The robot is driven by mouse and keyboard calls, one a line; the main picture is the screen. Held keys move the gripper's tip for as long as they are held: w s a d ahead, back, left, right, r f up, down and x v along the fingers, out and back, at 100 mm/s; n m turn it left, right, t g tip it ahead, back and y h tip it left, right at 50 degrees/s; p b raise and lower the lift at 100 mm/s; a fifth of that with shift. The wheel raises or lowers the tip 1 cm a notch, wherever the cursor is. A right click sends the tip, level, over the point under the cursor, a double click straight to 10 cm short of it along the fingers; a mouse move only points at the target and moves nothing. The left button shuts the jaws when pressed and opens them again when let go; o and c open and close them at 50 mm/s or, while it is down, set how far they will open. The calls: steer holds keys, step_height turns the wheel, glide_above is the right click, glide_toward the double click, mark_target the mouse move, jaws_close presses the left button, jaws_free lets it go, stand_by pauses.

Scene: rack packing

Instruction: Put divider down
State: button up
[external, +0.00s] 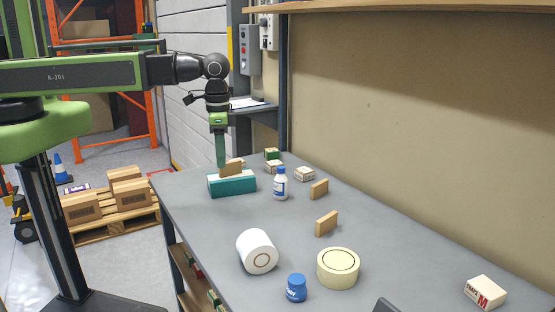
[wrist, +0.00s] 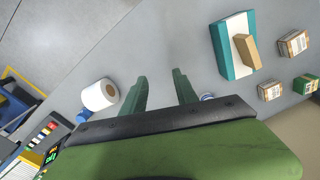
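My gripper (external: 221,164) points down just above the teal box with a white stripe (external: 226,188). In the wrist view its two fingers (wrist: 161,88) are apart, with only grey table between them. A tan wooden divider (external: 231,170) stands on the teal box, close beside the fingertips. In the wrist view the divider (wrist: 246,52) sits across the white stripe of the teal box (wrist: 221,50), to the upper right of the fingers and apart from them. Two more tan dividers (external: 319,189) (external: 326,223) stand on the table to the right.
A white bottle (external: 280,184) stands close right of the teal box. Small boxes (external: 304,174) stand behind it. A white roll (external: 257,251), a cream tape roll (external: 338,268) and a blue jar (external: 296,288) are nearer. The table's right middle is clear.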

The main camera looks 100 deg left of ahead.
steer(key=s+d+m, duration=0.1)
steer(key=d+m, duration=0.3)
steer(key=d, duration=1.2)
steer(key=shift+s+d, duration=0.3)
steer(key=shift+d, duration=0.1)
step_height(320, 180, down, 4)
steer(key=b, duration=0.4)
steer(key=shift+r, duration=0.1)
